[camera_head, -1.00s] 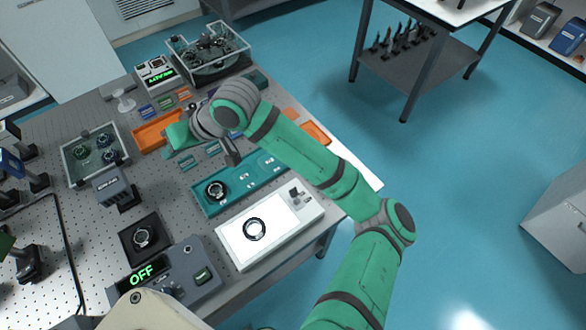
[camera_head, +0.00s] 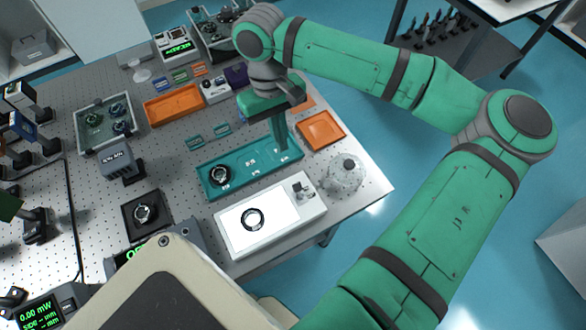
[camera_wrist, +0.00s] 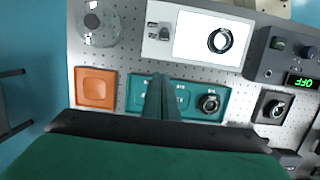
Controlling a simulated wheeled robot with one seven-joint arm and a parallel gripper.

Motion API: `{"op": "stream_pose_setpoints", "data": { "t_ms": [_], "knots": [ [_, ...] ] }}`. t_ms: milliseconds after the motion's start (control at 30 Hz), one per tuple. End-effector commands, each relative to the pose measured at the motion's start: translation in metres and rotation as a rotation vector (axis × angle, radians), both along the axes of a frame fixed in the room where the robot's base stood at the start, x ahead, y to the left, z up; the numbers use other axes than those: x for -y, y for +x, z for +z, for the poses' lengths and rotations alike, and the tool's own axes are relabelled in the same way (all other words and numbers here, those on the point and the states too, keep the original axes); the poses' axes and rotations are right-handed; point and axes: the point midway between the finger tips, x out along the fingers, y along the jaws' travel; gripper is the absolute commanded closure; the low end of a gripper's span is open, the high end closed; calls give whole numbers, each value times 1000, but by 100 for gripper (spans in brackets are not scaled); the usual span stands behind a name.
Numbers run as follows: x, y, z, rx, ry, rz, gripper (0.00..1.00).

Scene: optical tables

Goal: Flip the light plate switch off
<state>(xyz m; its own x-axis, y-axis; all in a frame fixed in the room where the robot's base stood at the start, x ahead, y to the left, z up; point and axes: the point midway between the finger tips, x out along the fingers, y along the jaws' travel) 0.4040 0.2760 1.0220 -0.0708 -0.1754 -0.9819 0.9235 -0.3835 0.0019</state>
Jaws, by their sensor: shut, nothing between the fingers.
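The light plate (camera_head: 235,229) is a white box near the table's front edge, its panel glowing white with a dark ring (camera_head: 253,219) on it. Its small grey switch (camera_head: 303,189) is on the right end in the head view. In the wrist view the light plate (camera_wrist: 190,48) is at the top, with the switch (camera_wrist: 165,32) on its left end. My gripper (camera_head: 283,147) is shut and empty, pointing down over the right end of the teal tray, apart from the switch. Its fingers (camera_wrist: 160,82) also show in the wrist view, just short of the plate.
The teal tray (camera_head: 232,185) holds a ringed optic. An orange tray (camera_head: 321,130) and a clear round-based item (camera_head: 345,174) stand right of the plate. A grey control box (camera_wrist: 265,55) with a green "OFF" display stands beside the plate.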

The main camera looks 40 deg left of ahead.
Motion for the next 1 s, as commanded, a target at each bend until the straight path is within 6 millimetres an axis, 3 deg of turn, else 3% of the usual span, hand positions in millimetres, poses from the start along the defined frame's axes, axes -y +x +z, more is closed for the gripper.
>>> {"op": "stream_pose_setpoints", "data": {
  "t_ms": [333, 867, 1000],
  "knots": [
    [1, -1, -8, -1, 1, 1, 100],
    [17, -8, -98, -3, 2, 1, 100],
    [33, -12, -89, 2, 3, 0, 100]
  ]
}}
